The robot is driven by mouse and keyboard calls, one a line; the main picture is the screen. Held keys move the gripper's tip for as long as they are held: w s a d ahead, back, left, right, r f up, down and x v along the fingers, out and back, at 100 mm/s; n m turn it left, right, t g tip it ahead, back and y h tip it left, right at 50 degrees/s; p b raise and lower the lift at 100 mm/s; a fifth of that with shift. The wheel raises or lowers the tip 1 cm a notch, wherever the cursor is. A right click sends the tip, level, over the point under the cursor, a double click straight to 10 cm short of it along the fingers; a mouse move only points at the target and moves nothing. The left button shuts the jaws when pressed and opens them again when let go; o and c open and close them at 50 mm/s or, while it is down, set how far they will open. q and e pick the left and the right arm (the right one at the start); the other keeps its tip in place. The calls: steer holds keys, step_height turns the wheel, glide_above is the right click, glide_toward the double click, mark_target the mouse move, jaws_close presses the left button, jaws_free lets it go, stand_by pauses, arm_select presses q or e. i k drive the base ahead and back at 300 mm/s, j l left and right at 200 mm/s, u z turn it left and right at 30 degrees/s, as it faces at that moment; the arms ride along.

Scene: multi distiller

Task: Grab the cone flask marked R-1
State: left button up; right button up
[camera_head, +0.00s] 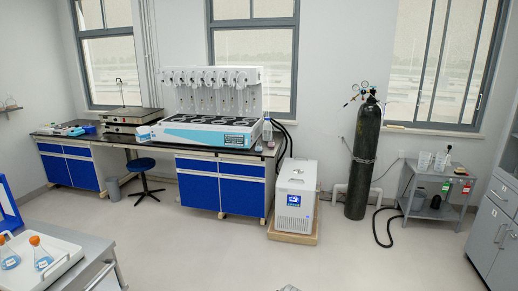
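Two cone flasks with orange stoppers and blue liquid stand on a white tray (70,262) at the lower left. The right flask (41,261) stands whole in view. The left flask (8,259) is close to the picture's left edge. Marks on the flasks are too small to read, so I cannot tell which is R-1. Neither of my grippers can be made out in the head view.
The tray rests on a grey bench (92,252). A blue rack (8,208) stands behind it at the left edge. The multi distiller (210,130) is on the far counter, with a stool (142,165) before it. A white chiller (295,190), gas cylinder (364,160) and grey cart (432,212) stand right. The middle floor is clear.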

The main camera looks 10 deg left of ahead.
mark_target(258, 147)
steer(key=i, duration=2.4)
steer(key=i+u, duration=0.1)
steer(key=i, duration=1.1)
steer(key=i+l, duration=0.1)
steer(key=i, duration=1.1)
